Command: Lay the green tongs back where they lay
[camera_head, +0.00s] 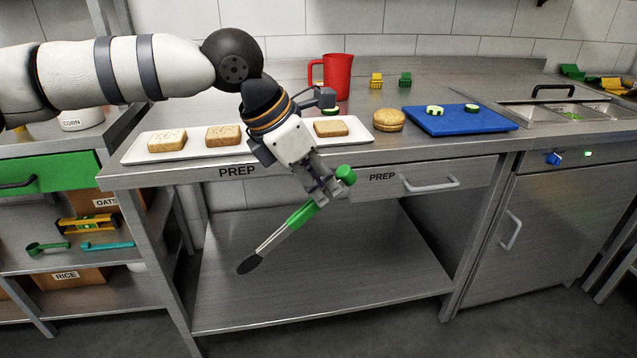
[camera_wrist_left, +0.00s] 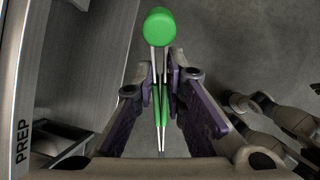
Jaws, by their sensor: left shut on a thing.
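The green tongs (camera_head: 302,214) have green grips, bare metal arms, a dark tip at the lower left and a round green end at the upper right. My left gripper (camera_head: 322,194) is shut on them and holds them tilted in the air, in front of the prep table's edge. In the left wrist view the green tongs (camera_wrist_left: 159,28) show their round green end, with their arms running down between the fingers of my left gripper (camera_wrist_left: 161,95). Grey jointed parts at the right of that view may be my right gripper; their opening cannot be told.
The prep table (camera_head: 200,178) bears white trays (camera_head: 185,158) with toast, a bun (camera_head: 389,120), a blue board (camera_head: 490,125) with green-edged pieces, and a red jug (camera_head: 338,76). A bare lower shelf (camera_head: 330,290) is below. A green drawer (camera_head: 50,172) is at left.

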